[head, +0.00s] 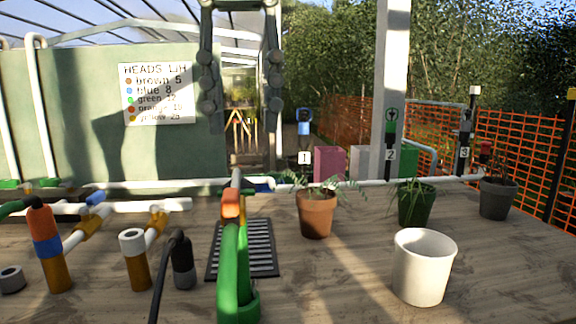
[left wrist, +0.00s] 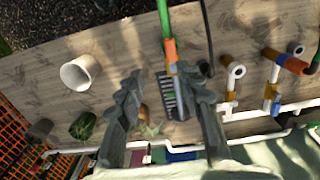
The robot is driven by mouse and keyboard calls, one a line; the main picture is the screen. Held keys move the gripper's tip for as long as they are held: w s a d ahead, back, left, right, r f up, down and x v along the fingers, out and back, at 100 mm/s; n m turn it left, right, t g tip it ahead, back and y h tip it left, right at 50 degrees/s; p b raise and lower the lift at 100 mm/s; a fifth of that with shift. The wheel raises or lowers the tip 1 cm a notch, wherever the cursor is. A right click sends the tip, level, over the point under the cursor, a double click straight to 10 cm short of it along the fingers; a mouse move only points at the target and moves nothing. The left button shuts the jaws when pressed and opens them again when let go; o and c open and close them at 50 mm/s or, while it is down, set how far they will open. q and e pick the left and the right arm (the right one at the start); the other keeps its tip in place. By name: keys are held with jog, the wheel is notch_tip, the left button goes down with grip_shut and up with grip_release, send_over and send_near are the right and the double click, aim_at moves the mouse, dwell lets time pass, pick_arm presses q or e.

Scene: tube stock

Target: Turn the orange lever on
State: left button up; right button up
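An orange piece (head: 232,204) sits at the top of a bent green pipe near the front of the wooden table in the head view, with a grey stub above it. It also shows in the left wrist view (left wrist: 170,50). I cannot tell for sure that it is the lever, or its setting. My left gripper (head: 243,122) hangs from the top of the head view, above and behind this piece. In the left wrist view its fingers (left wrist: 160,85) stand wide apart with nothing held between them. My right gripper is not in view.
A dark grate (head: 262,248) lies beside the green pipe. A terracotta pot (head: 316,214), green pot (head: 415,204), grey pot (head: 497,199) and white pot (head: 424,267) stand to the right. Upright pipe pieces (head: 133,262) crowd the left. A white pipe (head: 130,185) crosses behind.

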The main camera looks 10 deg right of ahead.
aim_at(230, 193)
pick_arm(q)
jog(key=shift+s+a+f+b, duration=0.2)
jog(key=shift+a+f, duration=0.15)
jog(key=shift+a, duration=0.2)
jog(key=shift+s+a+f+b, duration=0.15)
jog(key=shift+a+f, duration=0.15)
jog(key=shift+a, duration=0.2)
notch_tip(230, 193, down, 5)
jog(key=shift+w+d+f+b, duration=0.1)
jog(key=shift+d+f+b, duration=0.05)
jog(key=shift+b, duration=0.85)
jog(key=shift+f, duration=0.65)
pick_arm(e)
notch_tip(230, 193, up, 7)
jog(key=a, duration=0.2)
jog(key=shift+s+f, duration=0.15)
pick_arm(q)
jog(key=shift+c, duration=0.6)
grip_shut()
